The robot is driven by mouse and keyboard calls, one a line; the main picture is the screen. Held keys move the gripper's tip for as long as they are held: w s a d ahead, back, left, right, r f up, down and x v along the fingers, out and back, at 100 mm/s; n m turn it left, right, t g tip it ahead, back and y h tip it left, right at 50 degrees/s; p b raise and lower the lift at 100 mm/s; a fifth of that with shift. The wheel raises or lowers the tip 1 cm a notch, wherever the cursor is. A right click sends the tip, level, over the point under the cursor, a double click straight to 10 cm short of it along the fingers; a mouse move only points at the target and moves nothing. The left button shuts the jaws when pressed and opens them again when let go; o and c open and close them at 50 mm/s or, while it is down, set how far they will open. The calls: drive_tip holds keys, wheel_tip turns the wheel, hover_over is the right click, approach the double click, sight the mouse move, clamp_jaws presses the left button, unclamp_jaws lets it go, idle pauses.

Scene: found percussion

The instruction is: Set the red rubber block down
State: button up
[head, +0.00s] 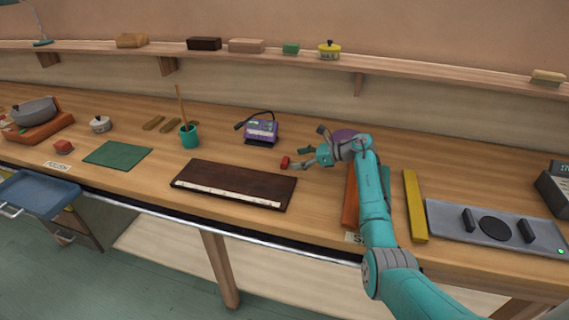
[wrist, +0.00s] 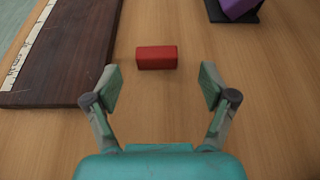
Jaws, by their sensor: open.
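The red rubber block (wrist: 157,57) lies flat on the wooden bench just beyond my fingertips in the wrist view. It also shows as a small red block (head: 285,162) in the head view, right of the dark wooden board. My gripper (wrist: 156,88) is open and empty, with its two fingers apart on either side of a line to the block. In the head view my gripper (head: 298,159) is low over the bench, just right of the block. The fingers do not touch the block.
The dark board (head: 235,184) lies left of the block. A purple device (head: 262,129) stands behind it. A green cup with a stick (head: 188,136) and a green mat (head: 117,154) are farther left. A yellow bar (head: 414,205) and a grey panel (head: 450,215) lie right of my arm.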

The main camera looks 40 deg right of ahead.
sight(287, 160)
drive_tip(key=shift+a+x, duration=0.2)
drive_tip(key=shift+x, duration=2.55)
drive_tip(key=shift+s+r, duration=0.1)
drive_tip(key=shift+s, duration=0.05)
drive_tip(key=shift+c, duration=0.2)
drive_tip(key=c, duration=1.2)
drive_tip(key=shift+o, duration=0.2)
